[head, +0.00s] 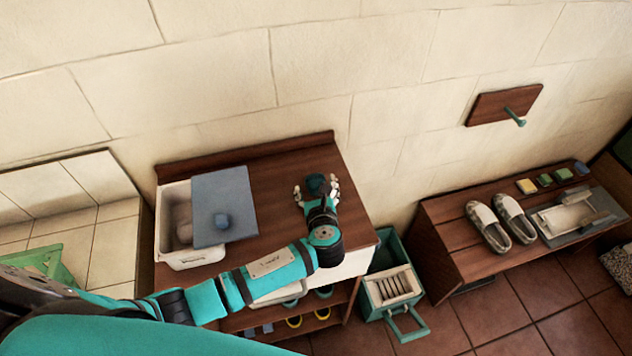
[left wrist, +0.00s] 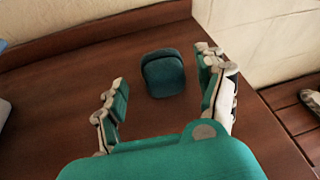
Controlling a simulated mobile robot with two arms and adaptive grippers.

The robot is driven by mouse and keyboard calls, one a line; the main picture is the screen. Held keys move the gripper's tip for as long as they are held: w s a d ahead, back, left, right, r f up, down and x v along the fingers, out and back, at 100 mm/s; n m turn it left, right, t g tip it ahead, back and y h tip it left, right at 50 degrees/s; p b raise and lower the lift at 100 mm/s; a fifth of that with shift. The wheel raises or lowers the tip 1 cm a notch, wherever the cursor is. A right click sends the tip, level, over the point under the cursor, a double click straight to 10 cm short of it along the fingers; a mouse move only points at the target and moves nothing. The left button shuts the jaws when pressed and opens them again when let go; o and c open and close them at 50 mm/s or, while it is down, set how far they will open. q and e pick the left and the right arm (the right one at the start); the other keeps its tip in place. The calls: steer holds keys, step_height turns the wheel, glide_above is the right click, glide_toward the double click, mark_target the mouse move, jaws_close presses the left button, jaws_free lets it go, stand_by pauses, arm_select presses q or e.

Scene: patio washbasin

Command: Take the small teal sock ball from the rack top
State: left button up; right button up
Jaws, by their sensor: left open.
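The small teal sock ball (head: 317,184) rests on the wooden rack top (head: 270,185), toward its right side. In the left wrist view the sock ball (left wrist: 163,74) is a dark teal rounded lump on the brown wood. My left gripper (head: 317,190) is open above the rack top, with its fingers on either side of the ball in the head view. In the left wrist view the fingers of my left gripper (left wrist: 163,92) are wide apart, and the ball shows between and slightly beyond them, with gaps on both sides. My right gripper is not in view.
A white basin (head: 188,258) with a grey-blue board (head: 208,185) partly over it sits at the rack's left. A teal crate (head: 385,252) stands right of the rack. A bench (head: 465,265) with shoes (head: 488,228) is farther right. A wall rises behind the rack.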

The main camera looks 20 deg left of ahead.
mark_target(316, 187)
arm_select(q)
steer(key=x, duration=0.3)
steer(key=shift+w+f, duration=0.2)
steer(key=shift+w, duration=0.1)
steer(key=shift+c, duration=0.6)
steer(key=c, duration=1.1)
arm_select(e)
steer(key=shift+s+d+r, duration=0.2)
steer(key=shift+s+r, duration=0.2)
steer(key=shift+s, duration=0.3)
